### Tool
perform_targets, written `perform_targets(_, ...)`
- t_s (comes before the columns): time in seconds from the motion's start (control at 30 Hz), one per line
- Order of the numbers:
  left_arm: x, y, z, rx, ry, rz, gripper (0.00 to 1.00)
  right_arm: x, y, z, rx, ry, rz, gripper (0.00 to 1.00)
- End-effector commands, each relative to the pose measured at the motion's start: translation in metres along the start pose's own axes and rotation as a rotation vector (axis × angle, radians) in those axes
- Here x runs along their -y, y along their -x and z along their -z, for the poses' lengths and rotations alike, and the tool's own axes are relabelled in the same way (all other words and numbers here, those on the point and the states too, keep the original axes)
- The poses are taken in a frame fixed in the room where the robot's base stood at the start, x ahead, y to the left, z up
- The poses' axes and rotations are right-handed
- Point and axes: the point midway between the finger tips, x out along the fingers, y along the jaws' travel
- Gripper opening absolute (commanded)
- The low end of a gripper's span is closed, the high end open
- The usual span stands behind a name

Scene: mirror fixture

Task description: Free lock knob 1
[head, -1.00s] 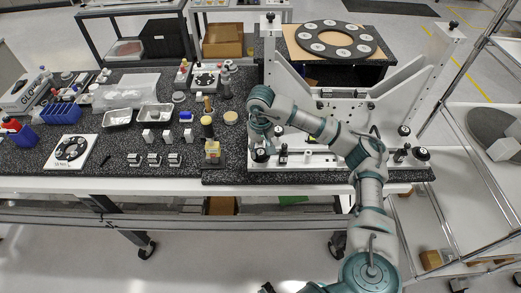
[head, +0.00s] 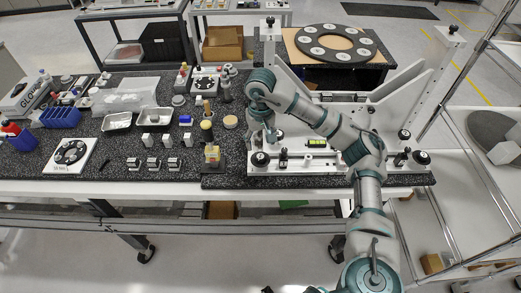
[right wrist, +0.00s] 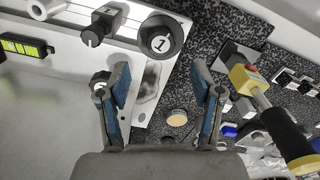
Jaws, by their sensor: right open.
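Lock knob 1 (head: 260,159) is a round black knob at the front left corner of the white mirror fixture (head: 340,162). In the right wrist view, lock knob 1 (right wrist: 160,37) shows its white "1" face just beyond my fingertips. My right gripper (right wrist: 160,72) is open and empty, with blue pads facing each other and the knob ahead of the gap, apart from both fingers. In the head view my right gripper (head: 270,134) hangs above and behind the knob, partly hidden by its own arm. My left gripper is not in view.
A smaller black knob (right wrist: 92,35) stands beside lock knob 1, with a green level vial (right wrist: 24,46) farther left. A yellow-and-black handled tool (right wrist: 285,130) stands close to the right finger. Small parts and trays (head: 117,120) cover the table's left side.

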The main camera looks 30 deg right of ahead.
Motion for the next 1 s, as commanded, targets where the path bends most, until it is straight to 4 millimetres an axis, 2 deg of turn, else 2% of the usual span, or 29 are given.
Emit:
perform_targets(0.1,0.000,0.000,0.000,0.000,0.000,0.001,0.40,-0.001,0.028,0.002,-0.006,-0.002,0.000,0.66)
perform_targets(0.33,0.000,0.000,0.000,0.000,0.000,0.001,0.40,-0.002,0.052,0.002,-0.002,-0.002,0.001,0.66)
perform_targets(1.0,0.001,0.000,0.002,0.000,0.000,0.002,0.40,-0.002,0.055,0.002,0.000,-0.002,0.001,0.66)
